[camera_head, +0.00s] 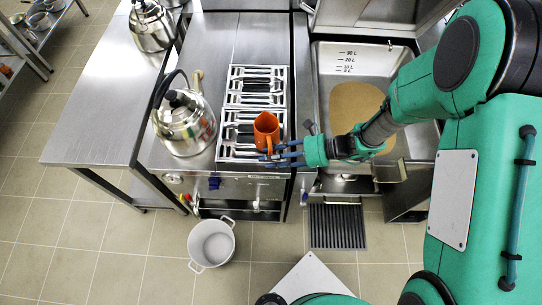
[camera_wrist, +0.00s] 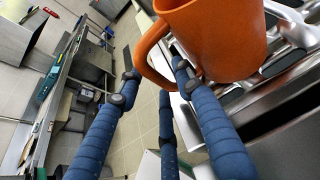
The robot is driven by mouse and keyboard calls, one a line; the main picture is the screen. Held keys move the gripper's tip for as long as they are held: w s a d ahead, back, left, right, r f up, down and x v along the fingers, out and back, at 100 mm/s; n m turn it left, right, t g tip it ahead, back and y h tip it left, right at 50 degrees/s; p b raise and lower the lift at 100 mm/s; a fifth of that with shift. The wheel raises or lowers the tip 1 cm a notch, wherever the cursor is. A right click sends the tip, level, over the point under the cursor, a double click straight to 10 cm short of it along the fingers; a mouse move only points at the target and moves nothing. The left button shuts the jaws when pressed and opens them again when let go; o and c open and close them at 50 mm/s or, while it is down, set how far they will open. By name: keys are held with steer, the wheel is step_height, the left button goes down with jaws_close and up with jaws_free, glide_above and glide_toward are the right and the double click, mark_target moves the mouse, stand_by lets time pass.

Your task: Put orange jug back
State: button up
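The orange jug (camera_head: 266,131) stands on the front part of the stove grate in the head view, seemingly upright. In the wrist view the jug (camera_wrist: 217,40) fills the top right, with its handle (camera_wrist: 143,58) toward my fingers. My gripper (camera_head: 272,156) is at the jug's front side, close to the handle. In the wrist view my gripper (camera_wrist: 155,82) has its blue fingers spread apart. One fingertip overlaps the handle loop; I cannot tell whether it touches. Nothing is clamped between the fingers.
A large steel kettle (camera_head: 184,120) stands left of the grate (camera_head: 238,148). A sink basin (camera_head: 334,59) with brownish contents lies to the right, beneath my arm. A white pot (camera_head: 212,244) is on the floor in front. The steel table (camera_head: 98,120) at left has clear space.

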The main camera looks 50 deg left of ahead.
steer(key=p+v, duration=0.2)
steer(key=v, duration=1.2)
steer(key=shift+s, duration=0.15)
steer(key=shift+d+f, duration=0.1)
stand_by(0.4)
steer(key=w+d+r+n+t+h, duration=0.1)
steer(key=d+r+n+t+h, duration=0.15)
steer(key=d+r, duration=0.7)
steer(key=w+d+r+n+t+h, duration=0.1)
steer(key=w+d+r+n+t, duration=0.15)
steer(key=d+r, duration=0.65)
steer(key=s+d+r+n+t+h, duration=0.2)
steer(key=d+r+t, duration=0.3)
steer(key=d, duration=0.7)
steer(key=s+d+r+n+t+h, duration=0.2)
steer(key=s+d+r+t+h, duration=0.2)
steer(key=d+r, duration=0.4)
steer(key=d+t, duration=0.1)
steer(key=d, duration=0.4)
steer(key=shift+s, duration=0.35)
